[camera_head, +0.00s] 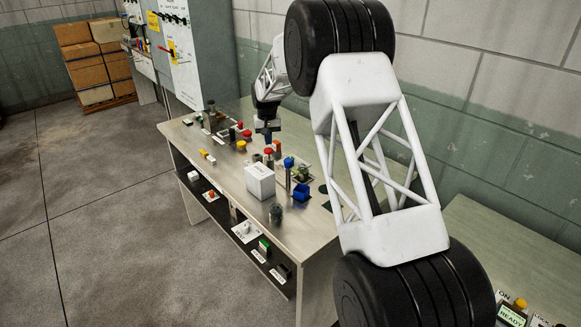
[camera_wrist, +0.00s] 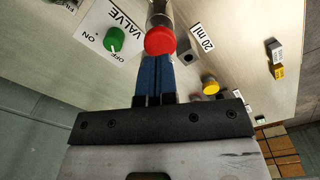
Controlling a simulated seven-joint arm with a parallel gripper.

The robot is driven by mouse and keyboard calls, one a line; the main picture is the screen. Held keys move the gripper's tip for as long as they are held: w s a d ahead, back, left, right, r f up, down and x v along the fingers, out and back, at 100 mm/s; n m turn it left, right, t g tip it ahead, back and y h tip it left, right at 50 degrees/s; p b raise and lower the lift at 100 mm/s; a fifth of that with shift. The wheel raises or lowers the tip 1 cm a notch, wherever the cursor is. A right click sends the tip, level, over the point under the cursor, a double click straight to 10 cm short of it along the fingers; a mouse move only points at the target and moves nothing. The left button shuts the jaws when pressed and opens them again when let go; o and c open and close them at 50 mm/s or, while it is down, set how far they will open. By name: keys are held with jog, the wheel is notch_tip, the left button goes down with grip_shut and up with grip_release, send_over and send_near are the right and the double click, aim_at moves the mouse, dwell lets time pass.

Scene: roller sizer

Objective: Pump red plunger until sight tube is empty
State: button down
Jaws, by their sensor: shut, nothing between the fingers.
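The red plunger's round knob (camera_wrist: 160,41) sits on a greyish cylinder (camera_wrist: 159,12) in the wrist view. My gripper (camera_wrist: 155,62) is shut and empty, its two blue fingers together with their tips at the near edge of the knob. Whether they touch it, I cannot tell. A 20 ml label (camera_wrist: 202,37) lies beside the cylinder. In the head view my gripper (camera_head: 267,136) points down over the bench, just above a red-topped part (camera_head: 268,151) that appears to be the plunger. I cannot pick out the sight tube or its level.
A green valve knob (camera_wrist: 114,39) on an ON/OFF plate and a yellow button (camera_wrist: 210,86) flank the plunger. On the bench (camera_head: 225,177) are a white box (camera_head: 260,181), a blue-topped post (camera_head: 289,163) and a blue container (camera_head: 301,192).

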jog(key=shift+r, duration=2.35)
jog(key=shift+r, duration=0.1)
jog(key=s+d+r+m, duration=0.1)
jog(key=s+d+r, duration=0.55)
jog(key=s, duration=0.35)
jog(key=s+d+r+t, duration=0.1)
jog(key=s+d+r, duration=0.5)
jog(key=s+d, duration=0.25)
jog(key=s+d+r+m, duration=0.1)
jog(key=s+d+r, duration=0.55)
jog(key=s, duration=0.45)
jog(key=s+d+f, duration=0.2)
jog(key=s+d, duration=0.2)
jog(key=s, duration=0.8)
jog(key=s+d+f+t, duration=0.1)
jog(key=s+d, duration=0.3)
jog(key=s, duration=0.9)
jog(key=s+d+f+m, duration=0.1)
jog(key=s+d+f, duration=0.2)
jog(key=s, duration=0.9)
jog(key=shift+s+d+t, duration=0.15)
jog(key=shift+d+t, duration=0.15)
jog(key=shift+d, duration=0.6)
